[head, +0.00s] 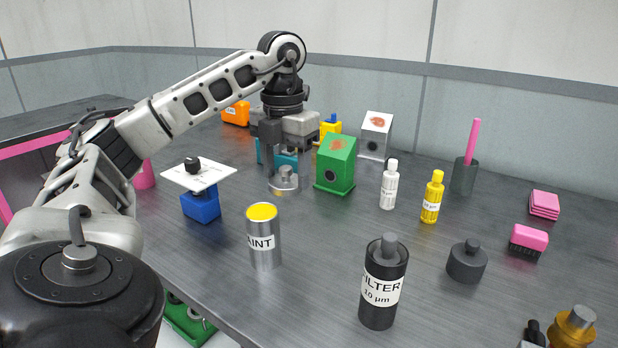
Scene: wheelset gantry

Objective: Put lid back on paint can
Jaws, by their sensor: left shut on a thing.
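The paint can (264,243) is a silver cylinder standing upright near the table's front edge. Its top is open and yellow paint (262,212) shows inside. The lid (284,187) is a small silver disc with a raised knob, behind and slightly right of the can. My left gripper (284,168) points down and is shut on the lid at its knob. The lid is apart from the can. I cannot tell whether the lid touches the table. My right gripper is not in view.
A green box (335,165) stands close right of the left gripper. A blue block (201,206) with a white plate (199,174) is left of the can. A black filter canister (383,290) stands front right. Bare table lies between lid and can.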

